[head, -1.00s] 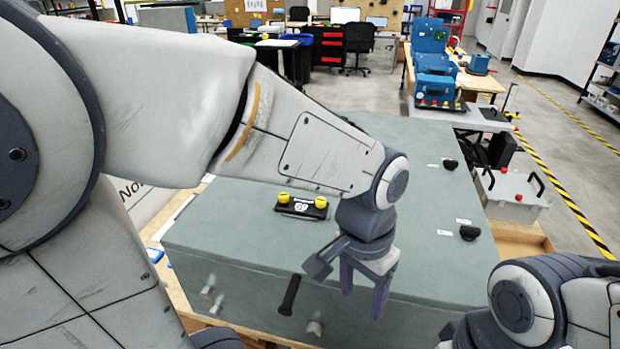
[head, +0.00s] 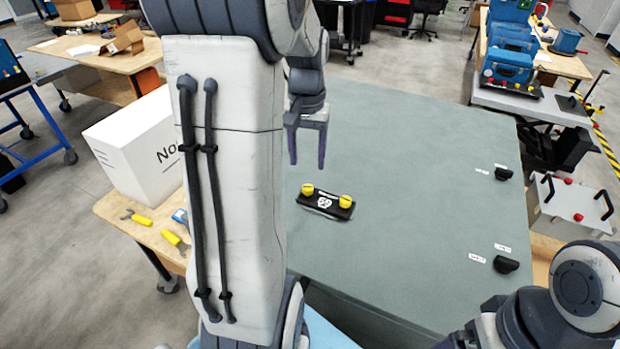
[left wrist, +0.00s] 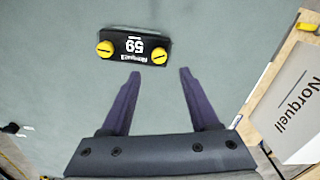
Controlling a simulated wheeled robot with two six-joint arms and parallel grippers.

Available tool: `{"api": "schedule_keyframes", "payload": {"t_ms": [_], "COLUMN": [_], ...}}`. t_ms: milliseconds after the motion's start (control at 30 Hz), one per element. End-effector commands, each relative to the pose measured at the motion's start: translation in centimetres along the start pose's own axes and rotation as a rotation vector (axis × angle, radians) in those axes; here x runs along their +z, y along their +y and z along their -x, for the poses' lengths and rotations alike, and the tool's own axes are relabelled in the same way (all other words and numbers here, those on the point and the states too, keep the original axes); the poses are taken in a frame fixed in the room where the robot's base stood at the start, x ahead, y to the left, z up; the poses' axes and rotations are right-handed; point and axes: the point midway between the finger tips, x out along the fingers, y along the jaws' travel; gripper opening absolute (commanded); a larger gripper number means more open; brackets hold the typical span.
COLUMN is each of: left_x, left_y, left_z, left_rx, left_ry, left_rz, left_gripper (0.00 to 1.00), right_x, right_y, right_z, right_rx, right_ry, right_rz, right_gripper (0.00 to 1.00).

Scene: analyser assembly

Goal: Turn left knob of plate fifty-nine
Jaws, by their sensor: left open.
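Plate fifty-nine (head: 325,204) is a small black plate with a white 59, on the grey-green top of a large box. Its left knob (head: 307,189) and right knob (head: 345,201) are yellow. My left gripper (head: 307,160) is open and empty, fingers pointing down, just behind the plate and apart from it. In the left wrist view the plate (left wrist: 133,47) appears upside down ahead of the fingertips (left wrist: 158,74). There the left knob (left wrist: 159,56) is on the right and the right knob (left wrist: 105,49) on the left. My right gripper is out of view.
Two black knobs (head: 503,173) (head: 506,264) with white labels sit at the right edge of the box top (head: 420,190). A white Norquell box (head: 135,145) and yellow-handled tools (head: 140,219) are at left. The box top around the plate is clear.

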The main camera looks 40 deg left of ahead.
Motion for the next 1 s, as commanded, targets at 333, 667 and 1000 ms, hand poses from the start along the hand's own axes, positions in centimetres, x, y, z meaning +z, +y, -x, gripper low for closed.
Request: {"api": "schedule_keyframes", "payload": {"t_ms": [333,667,1000], "left_x": [0.1,0.0,0.0], "left_y": [0.1,0.1,0.1], "left_z": [-6.2,-8.0,-8.0], "left_rx": [0.001,0.000,0.000], "left_ry": [-0.005,0.000,0.000], "left_rz": [-0.001,-0.001,-0.001], "left_gripper": [0.62,0.62,0.00], "right_x": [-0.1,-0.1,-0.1], "right_y": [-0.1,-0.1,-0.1], "right_z": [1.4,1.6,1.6], "right_rx": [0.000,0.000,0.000], "right_ry": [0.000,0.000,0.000], "right_rz": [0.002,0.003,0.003], "right_gripper": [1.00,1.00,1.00]}}
